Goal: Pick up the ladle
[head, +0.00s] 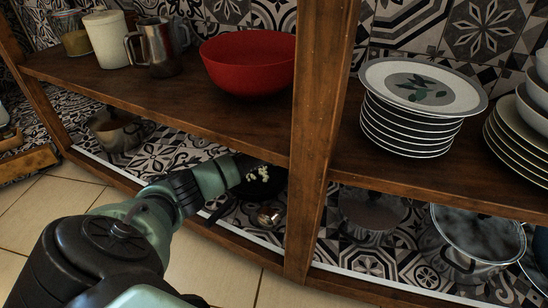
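My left arm reaches from the bottom left into the lower shelf, under the wooden board. Its end, with the dark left gripper (262,178), is in shadow beneath the board edge, and I cannot make out its fingers. A small shiny metal piece (268,214) lies on the lower shelf just below and in front of the gripper. It may be the ladle's bowl, but it is too small and dark to be sure. A thin dark strip, possibly a handle, lies to its left. I see no contact between the gripper and the metal piece. My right gripper is not in view.
A wooden upright (318,130) stands close right of the gripper. The upper board holds a red bowl (250,65), a metal pitcher (158,48), a white canister (107,38) and stacked plates (412,125). A pot (115,130) and a large round pan (480,235) stand below.

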